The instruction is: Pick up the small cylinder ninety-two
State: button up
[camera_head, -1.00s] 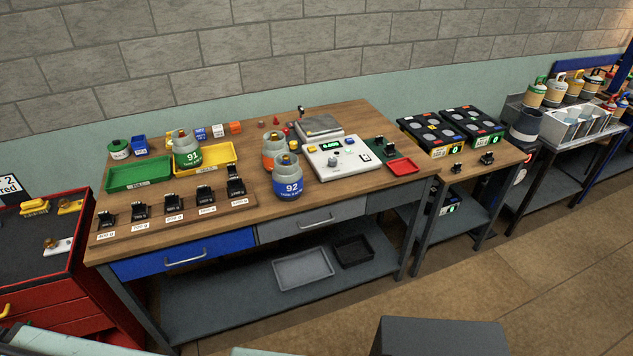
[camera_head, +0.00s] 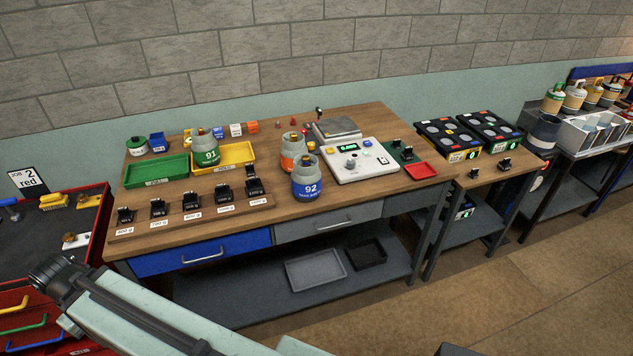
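The small cylinder ninety-two (camera_head: 306,180) is grey with a blue band marked 92. It stands upright near the front edge of the wooden workbench (camera_head: 290,215), left of the white scale console (camera_head: 357,163). An orange-banded cylinder (camera_head: 293,150) stands close behind it, partly hidden by it. A green-banded cylinder marked 91 (camera_head: 205,151) stands farther left by the trays. My arm shows at the lower left, well apart from cylinder ninety-two. I cannot make out my gripper's fingers in this view.
A green tray (camera_head: 154,172) and a yellow tray (camera_head: 240,154) lie on the bench's left half. A row of labelled black weights (camera_head: 192,199) stands along the front left. A small red tray (camera_head: 420,171) lies at the right. A red tool cabinet (camera_head: 95,240) stands at left.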

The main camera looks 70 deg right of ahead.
aim_at(306, 176)
jog(key=z, duration=0.1)
jog(key=i, duration=1)
jog(key=u, duration=0.05)
